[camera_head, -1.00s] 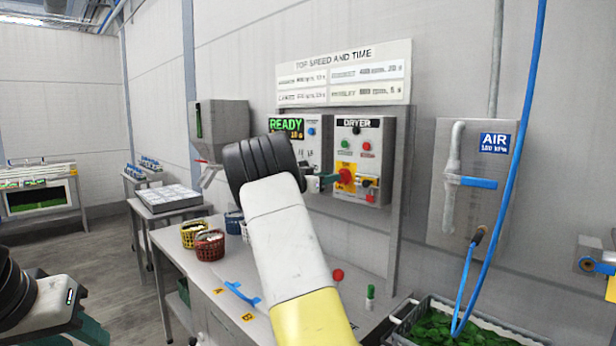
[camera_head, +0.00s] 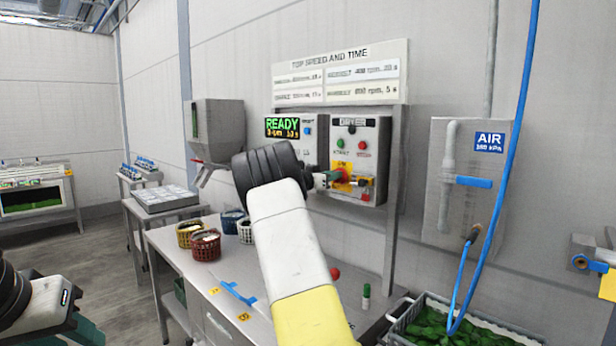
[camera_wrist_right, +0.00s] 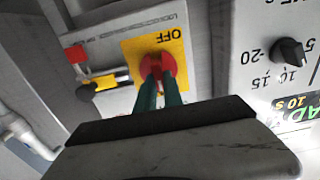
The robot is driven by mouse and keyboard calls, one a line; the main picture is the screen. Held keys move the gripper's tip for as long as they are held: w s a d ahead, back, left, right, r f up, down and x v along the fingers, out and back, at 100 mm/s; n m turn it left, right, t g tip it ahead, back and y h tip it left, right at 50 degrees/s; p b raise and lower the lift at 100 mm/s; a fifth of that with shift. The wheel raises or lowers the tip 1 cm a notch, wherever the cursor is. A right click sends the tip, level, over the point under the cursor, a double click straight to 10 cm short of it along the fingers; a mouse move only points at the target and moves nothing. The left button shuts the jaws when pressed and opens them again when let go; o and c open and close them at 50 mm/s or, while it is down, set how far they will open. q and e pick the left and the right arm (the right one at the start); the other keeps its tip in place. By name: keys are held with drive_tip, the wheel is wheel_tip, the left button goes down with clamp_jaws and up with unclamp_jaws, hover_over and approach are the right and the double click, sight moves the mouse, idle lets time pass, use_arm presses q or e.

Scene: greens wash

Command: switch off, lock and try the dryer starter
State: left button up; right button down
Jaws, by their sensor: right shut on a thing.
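The dryer starter panel (camera_head: 358,150) is on the wall frame, with green and red buttons and a yellow plate. My right gripper (camera_head: 326,180) is at its switch. In the right wrist view, my right gripper's green fingers (camera_wrist_right: 160,93) are shut on the red switch knob (camera_wrist_right: 157,66), in front of the yellow plate (camera_wrist_right: 130,50) marked OFF. The fingers hide part of the knob, so its exact setting is unclear. Beside it are a black-and-yellow part (camera_wrist_right: 108,80) and a red block (camera_wrist_right: 75,54). My left gripper (camera_head: 85,332) is partly in view at lower left; its fingertips are unclear.
The table (camera_head: 200,275) holds baskets (camera_head: 205,246), a blue item (camera_head: 238,293), a red object (camera_head: 335,273) and a green-capped object (camera_head: 366,298). A crate of greens (camera_head: 400,325) stands at lower right. A blue hose (camera_head: 510,150) hangs at right, by the air panel (camera_head: 440,210).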

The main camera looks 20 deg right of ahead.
drive_tip(key=shift+n, duration=0.5)
drive_tip(key=shift+w+a+f+n, duration=0.1)
drive_tip(key=shift+w+f+n, duration=0.1)
drive_tip(key=shift+n, duration=2.6)
drive_tip(key=shift+w+a+f+n, duration=0.1)
drive_tip(key=shift+w+f+n, duration=0.05)
drive_tip(key=shift+n, duration=2.65)
drive_tip(key=shift+w+a+f+n, duration=0.1)
drive_tip(key=shift+w+f+n, duration=0.1)
drive_tip(key=shift+n, duration=2.9)
drive_tip(key=c, duration=1.5)
unclamp_jaws()
drive_tip(key=shift+v, duration=3.85)
